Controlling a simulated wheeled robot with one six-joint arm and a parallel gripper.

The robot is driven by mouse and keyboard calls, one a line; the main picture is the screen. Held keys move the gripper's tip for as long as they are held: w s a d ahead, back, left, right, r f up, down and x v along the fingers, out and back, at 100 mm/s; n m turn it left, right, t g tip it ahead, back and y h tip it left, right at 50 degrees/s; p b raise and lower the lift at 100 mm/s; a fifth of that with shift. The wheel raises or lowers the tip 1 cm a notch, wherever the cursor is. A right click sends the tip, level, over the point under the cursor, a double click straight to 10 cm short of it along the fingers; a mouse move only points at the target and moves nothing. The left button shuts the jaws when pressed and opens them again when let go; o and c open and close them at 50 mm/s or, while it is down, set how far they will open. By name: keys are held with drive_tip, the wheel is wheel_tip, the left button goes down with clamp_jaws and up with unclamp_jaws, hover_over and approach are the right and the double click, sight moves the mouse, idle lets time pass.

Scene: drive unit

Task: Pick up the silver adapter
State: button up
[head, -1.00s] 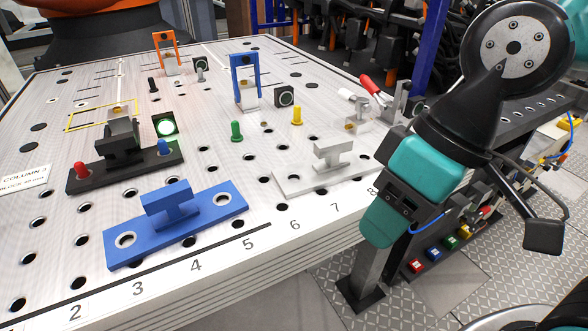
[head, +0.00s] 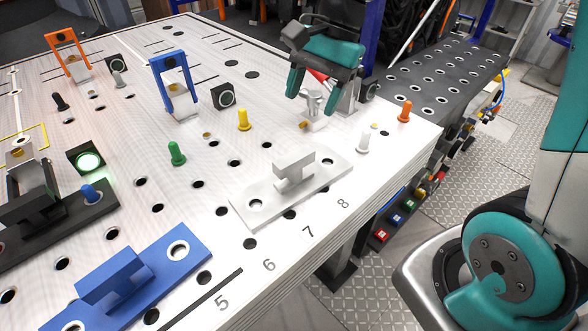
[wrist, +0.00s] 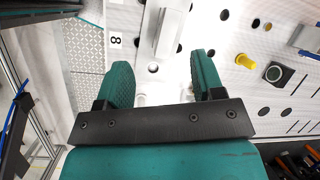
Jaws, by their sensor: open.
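The silver adapter (head: 250,207), a pale plate with a raised T-shaped block, lies on the perforated table (head: 200,140) by the number 8. It also shows at the top of the wrist view (wrist: 167,32), partly cut off by the frame edge. My gripper (head: 314,98) is open, with teal fingers pointing down over the far right part of the table. It is beyond the silver adapter and apart from it. In the wrist view my gripper (wrist: 160,65) has nothing held between its fingers.
A blue adapter (head: 190,250) lies front left, with a black adapter (head: 30,215) further left. A white peg (head: 363,139), an orange peg (head: 405,110) and a yellow peg (head: 244,120) stand nearby. A small silver clamp (head: 312,108) shows near my fingers. The table's right edge is close.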

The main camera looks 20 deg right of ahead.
sight(294, 156)
drive_tip(key=w+d+f+m, duration=0.1)
drive_tip(key=w+d+m, duration=0.2)
drive_tip(key=w+m, duration=0.15)
drive_tip(key=shift+m, duration=0.25)
drive_tip(key=p+x, duration=0.1)
drive_tip(key=x, duration=0.2)
drive_tip(key=p+x, duration=0.1)
drive_tip(key=x, duration=0.3)
drive_tip(key=s+x, duration=0.1)
drive_tip(key=x, duration=0.2)
drive_tip(key=shift+f+p, duration=0.4)
drive_tip(key=p+x, duration=0.2)
drive_tip(key=x, duration=0.3)
drive_tip(key=shift+s+a, duration=0.2)
drive_tip(key=shift+a, duration=0.05)
drive_tip(key=shift+a+f, duration=0.1)
drive_tip(key=shift+f, duration=0.35)
clamp_jaws()
